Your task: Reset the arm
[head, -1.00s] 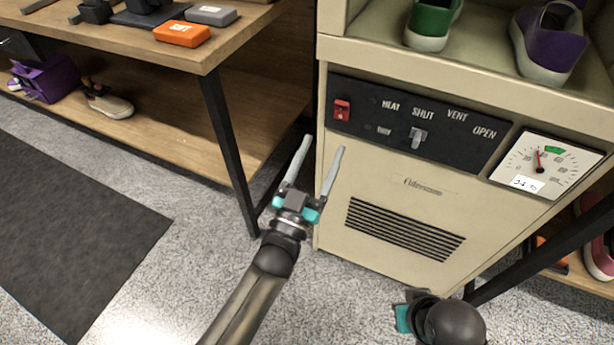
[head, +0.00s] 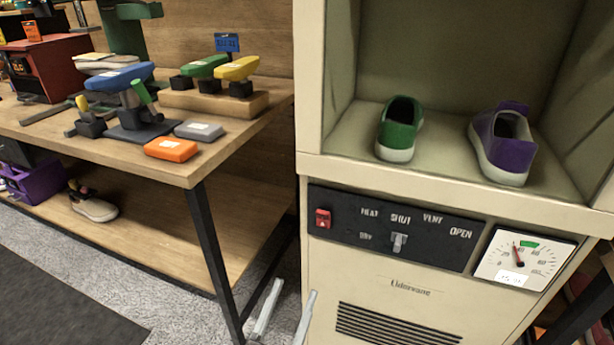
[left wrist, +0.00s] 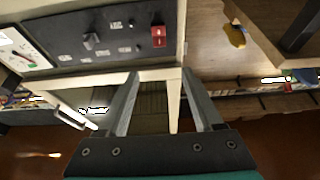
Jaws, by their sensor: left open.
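My left gripper (head: 290,292) shows at the bottom of the head view, only its two pale fingers in frame. They are spread apart with nothing between them. They are low, between the table's front leg and the beige cabinet (head: 380,275). In the left wrist view my left gripper (left wrist: 160,74) has both fingers apart and empty, with the cabinet's control panel (left wrist: 100,38) beyond them. Whether the fingers touch the cabinet cannot be told. The rest of the left arm is out of the head view. My right gripper is not in view.
A green shoe (head: 400,130) and a purple shoe (head: 502,145) stand in the cabinet's open compartment.

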